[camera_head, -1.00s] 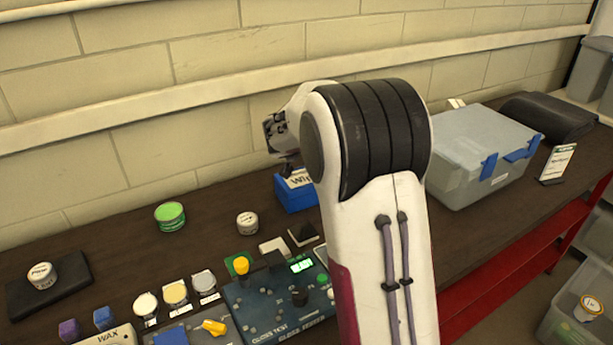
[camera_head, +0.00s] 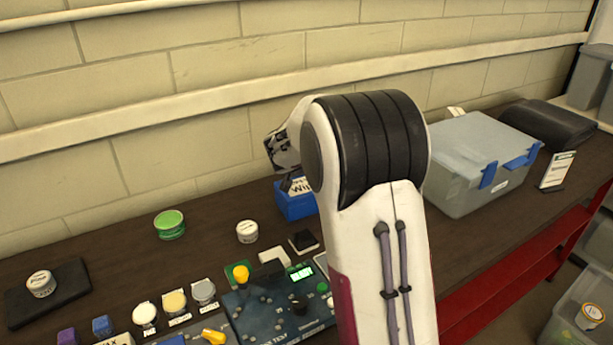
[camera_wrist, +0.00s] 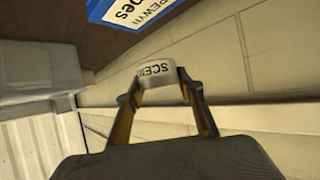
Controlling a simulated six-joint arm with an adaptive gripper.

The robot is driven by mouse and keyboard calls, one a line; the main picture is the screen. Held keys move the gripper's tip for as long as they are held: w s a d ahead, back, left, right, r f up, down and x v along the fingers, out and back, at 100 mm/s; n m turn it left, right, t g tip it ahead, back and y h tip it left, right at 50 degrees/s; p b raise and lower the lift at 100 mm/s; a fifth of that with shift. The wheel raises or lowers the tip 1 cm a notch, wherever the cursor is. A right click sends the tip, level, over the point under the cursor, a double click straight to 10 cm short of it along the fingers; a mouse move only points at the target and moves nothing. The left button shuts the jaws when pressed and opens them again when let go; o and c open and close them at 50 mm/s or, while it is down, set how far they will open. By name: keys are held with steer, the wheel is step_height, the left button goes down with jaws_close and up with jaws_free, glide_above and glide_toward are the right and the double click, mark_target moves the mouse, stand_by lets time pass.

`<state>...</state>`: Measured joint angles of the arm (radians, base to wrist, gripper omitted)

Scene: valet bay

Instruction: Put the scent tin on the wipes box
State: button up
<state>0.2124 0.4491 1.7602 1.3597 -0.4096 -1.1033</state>
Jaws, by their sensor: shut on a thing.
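My gripper (camera_wrist: 160,88) is shut on the scent tin (camera_wrist: 155,72), a small pale tin with dark "SCEN…" lettering in the wrist view. The tin sits between the fingertips. The wipes box (camera_wrist: 130,8), blue with a white lettered label, shows at the top of the wrist view, apart from the tin. In the head view the wipes box (camera_head: 294,207) stands on the bench near the wall, partly hidden behind my arm. There my gripper (camera_head: 287,182) is just above and left of the box's top, and I cannot make out the tin.
A green tin (camera_head: 170,225) and a white tin (camera_head: 247,232) stand left of the box. Another tin (camera_head: 41,284) sits on a black mat. A gloss test panel (camera_head: 272,305) lies in front. A grey lidded case (camera_head: 470,165) stands to the right.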

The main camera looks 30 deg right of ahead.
steer(key=shift+f, duration=2.45)
steer(key=shift+f, duration=0.1)
steer(key=shift+f, duration=1.8)
steer(key=shift+f, duration=0.1)
steer(key=o, duration=1.1)
steer(key=shift+s+r, duration=0.1)
steer(key=shift+r, duration=0.1)
